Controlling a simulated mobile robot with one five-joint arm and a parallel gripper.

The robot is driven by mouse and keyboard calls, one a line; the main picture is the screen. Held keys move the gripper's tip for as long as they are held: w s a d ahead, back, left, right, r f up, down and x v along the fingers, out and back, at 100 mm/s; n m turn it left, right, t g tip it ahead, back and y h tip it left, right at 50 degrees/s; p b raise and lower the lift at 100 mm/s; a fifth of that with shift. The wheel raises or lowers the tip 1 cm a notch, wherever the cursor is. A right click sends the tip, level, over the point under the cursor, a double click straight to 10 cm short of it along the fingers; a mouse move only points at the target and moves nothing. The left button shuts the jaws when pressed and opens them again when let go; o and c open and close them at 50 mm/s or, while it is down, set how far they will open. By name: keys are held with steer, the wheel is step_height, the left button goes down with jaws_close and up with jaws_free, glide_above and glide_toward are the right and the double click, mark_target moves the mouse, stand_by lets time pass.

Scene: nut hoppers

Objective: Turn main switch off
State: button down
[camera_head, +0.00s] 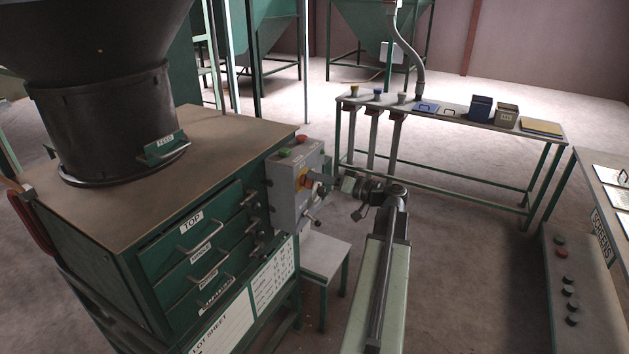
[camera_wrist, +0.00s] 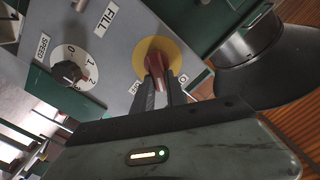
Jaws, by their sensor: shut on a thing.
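The main switch (camera_wrist: 157,63) is a red knob on a round yellow plate (camera_wrist: 174,52), on a grey control box. In the wrist view the fingers of my gripper (camera_wrist: 158,84) are shut on the red knob, which sits between their tips. In the head view my gripper (camera_head: 330,183) reaches the right face of the grey control box (camera_head: 289,207), and it hides most of the knob there. The yellow plate (camera_head: 304,180) shows just beside it. The knob's exact angle is hard to read behind the fingers.
A black speed dial (camera_wrist: 72,72) is beside the switch, near a FILL label (camera_wrist: 105,18). Green and red buttons (camera_head: 285,153) top the box. A green drawer cabinet (camera_head: 190,240) carries a dark hopper (camera_head: 115,110). Open floor lies between it and the rear bench (camera_head: 450,118).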

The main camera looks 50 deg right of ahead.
steer(key=m, duration=0.3)
steer(key=f+m+b, duration=0.1)
steer(key=m, duration=0.3)
steer(key=f+m, duration=0.1)
steer(key=m, duration=0.2)
steer(key=shift+d+b, duration=0.3)
steer(key=shift+d, duration=0.05)
steer(key=shift+m, duration=0.4)
steer(key=c, duration=1.4)
jaws_free()
steer(key=shift+w+r, duration=0.1)
steer(key=shift+o, duration=0.2)
steer(key=v, duration=0.8)
